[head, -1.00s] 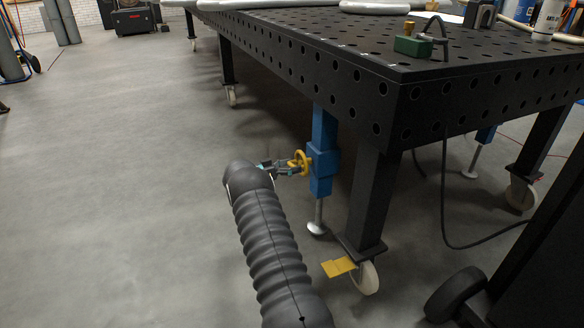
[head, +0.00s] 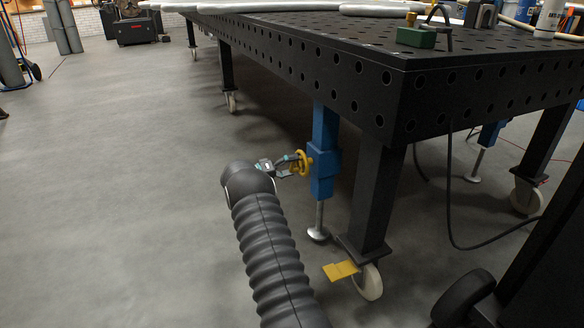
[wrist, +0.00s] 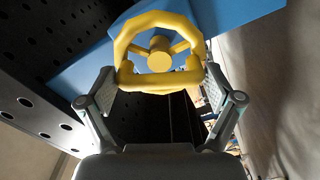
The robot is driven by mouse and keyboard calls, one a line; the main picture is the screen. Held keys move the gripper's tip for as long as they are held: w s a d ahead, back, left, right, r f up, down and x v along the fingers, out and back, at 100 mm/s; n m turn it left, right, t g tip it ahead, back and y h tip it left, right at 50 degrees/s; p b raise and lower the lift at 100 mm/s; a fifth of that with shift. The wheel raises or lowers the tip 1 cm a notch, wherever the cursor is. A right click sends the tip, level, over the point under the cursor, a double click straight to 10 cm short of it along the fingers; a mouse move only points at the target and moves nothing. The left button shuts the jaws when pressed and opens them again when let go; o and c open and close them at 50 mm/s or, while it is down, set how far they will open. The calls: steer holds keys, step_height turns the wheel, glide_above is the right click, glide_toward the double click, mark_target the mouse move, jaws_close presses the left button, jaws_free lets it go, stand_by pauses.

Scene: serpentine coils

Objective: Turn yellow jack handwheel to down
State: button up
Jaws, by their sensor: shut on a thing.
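The yellow handwheel (head: 303,162) is on the side of the blue jack (head: 323,160) that stands beside the near table leg. In the wrist view the handwheel (wrist: 158,48) faces me, with its hub and spokes showing. My gripper (head: 292,165) reaches the wheel from the left. In the wrist view its two fingers (wrist: 160,92) are on either side of the wheel's lower rim and shut on it. The jack's rod and round foot (head: 318,233) stand below the blue body, on or close to the floor; I cannot tell if it touches.
The black perforated table (head: 330,62) is right above the jack. Its near leg (head: 374,195) has a white caster (head: 367,282) with a yellow pedal (head: 341,270). A black cable (head: 450,215) hangs at the right. The floor on the left is open.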

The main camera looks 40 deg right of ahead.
steer(key=n, duration=0.3)
steer(key=shift+s+f+n, duration=0.1)
steer(key=shift+f+n, duration=0.2)
steer(key=shift+n, duration=0.1)
steer(key=n, duration=0.3)
steer(key=shift+s, duration=0.1)
steer(key=n+p, duration=0.2)
steer(key=n, duration=0.5)
steer(key=shift+s, duration=0.1)
steer(key=n+p, duration=0.1)
steer(key=n, duration=0.3)
steer(key=shift+s+n+p, duration=0.1)
steer(key=shift+n+p, duration=0.65)
steer(key=shift+n, duration=1.25)
